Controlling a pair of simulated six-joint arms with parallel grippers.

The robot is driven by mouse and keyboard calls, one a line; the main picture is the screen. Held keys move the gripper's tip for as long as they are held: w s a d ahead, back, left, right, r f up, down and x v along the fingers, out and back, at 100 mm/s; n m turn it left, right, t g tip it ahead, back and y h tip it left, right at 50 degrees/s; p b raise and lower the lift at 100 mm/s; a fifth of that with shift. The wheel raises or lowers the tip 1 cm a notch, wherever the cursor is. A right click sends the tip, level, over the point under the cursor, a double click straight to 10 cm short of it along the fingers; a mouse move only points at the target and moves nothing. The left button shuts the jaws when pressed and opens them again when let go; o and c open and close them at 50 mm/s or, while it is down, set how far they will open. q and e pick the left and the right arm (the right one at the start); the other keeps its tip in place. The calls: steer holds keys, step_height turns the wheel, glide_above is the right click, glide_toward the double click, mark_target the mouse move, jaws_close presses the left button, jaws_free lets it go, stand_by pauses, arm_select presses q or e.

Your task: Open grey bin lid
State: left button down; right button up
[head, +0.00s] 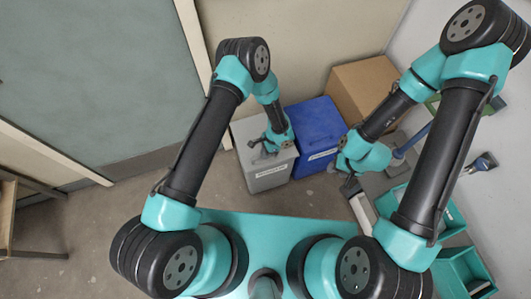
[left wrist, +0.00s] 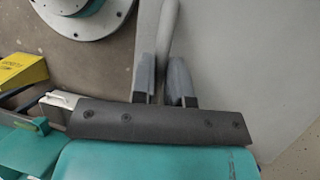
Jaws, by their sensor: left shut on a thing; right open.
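The grey bin (head: 268,179) stands on the floor beyond my base, with a pale label on its front. Its grey lid (head: 244,128) looks shut in the head view, partly hidden by my left arm. My left gripper (head: 266,149) is over the lid. In the left wrist view its two fingers (left wrist: 163,88) are closed around a light grey bar-like handle (left wrist: 168,30), with the pale lid surface (left wrist: 240,60) beside it. My right gripper (head: 350,184) is open and apart from the bin, to the right.
A blue bin (head: 317,131) stands against the grey bin's right side. A cardboard box (head: 363,88) is behind it. Teal crates (head: 452,218) stand at the right. A wooden stool (head: 9,205) is at the far left. The floor (head: 205,182) left of the grey bin is clear.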

arm_select(q)
steer(key=shift+r, duration=0.2)
steer(key=shift+w+a+r+g, duration=0.1)
steer(key=shift+w+r+g, duration=0.2)
steer(key=shift+r, duration=0.4)
steer(key=shift+w+a+r+g, duration=0.1)
steer(key=shift+w+r+g, duration=0.1)
steer(key=shift+r+g, duration=0.35)
steer(key=w+a+r+m+g+h, duration=0.1)
steer(key=w+a+r+g, duration=0.2)
steer(key=w+r, duration=0.3)
steer(key=shift+w+r+h, duration=0.35)
steer(key=shift+r+h, duration=0.05)
steer(key=shift+r, duration=1.65)
arm_select(e)
steer(key=shift+c, duration=0.4)
